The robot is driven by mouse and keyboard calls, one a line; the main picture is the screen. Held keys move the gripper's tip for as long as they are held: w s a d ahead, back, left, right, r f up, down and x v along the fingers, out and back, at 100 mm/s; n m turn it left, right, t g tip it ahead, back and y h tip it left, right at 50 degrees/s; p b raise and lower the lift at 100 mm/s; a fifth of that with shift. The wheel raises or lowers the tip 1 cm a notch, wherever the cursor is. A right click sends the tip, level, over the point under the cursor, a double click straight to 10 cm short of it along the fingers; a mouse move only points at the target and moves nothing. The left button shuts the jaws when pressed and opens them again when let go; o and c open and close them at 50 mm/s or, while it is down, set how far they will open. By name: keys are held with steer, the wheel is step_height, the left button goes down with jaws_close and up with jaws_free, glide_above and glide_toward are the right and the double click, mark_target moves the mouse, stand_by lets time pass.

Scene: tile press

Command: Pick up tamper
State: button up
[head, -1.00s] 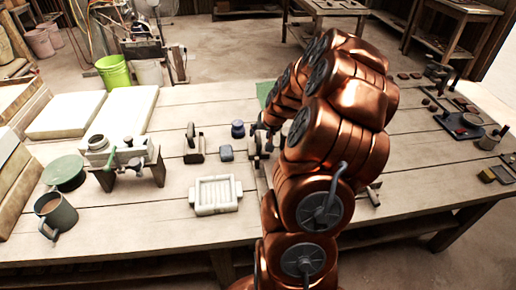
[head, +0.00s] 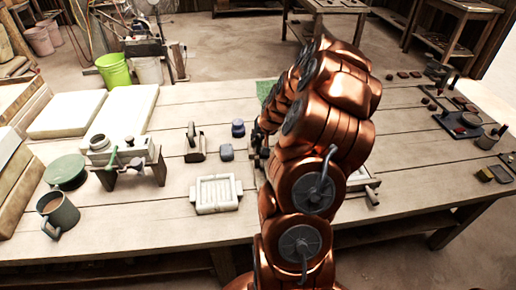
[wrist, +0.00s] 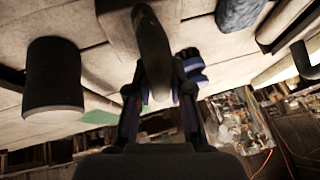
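My gripper (wrist: 158,108) is in the wrist view, its two dark fingers apart. A dark grey, rounded upright piece (wrist: 152,50) with a wider, paler part at the top edge stands between and beyond the fingers. It looks like the tamper, but I cannot be sure. No firm contact between the fingers and it shows. In the head view my own copper arm hides most of the gripper and this piece. A dark cylinder (wrist: 54,80) with a paler rim stands left of the fingers in the wrist view.
A white mould (head: 216,207), a hand press (head: 125,160) and a mug (head: 58,214) are further left or nearer. The front table boards are clear.

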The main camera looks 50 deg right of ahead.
jaws_close()
step_height(320, 180, up, 9)
steer(key=shift+b, duration=0.95)
steer(key=shift+r, duration=0.55)
jaws_free()
jaws_close()
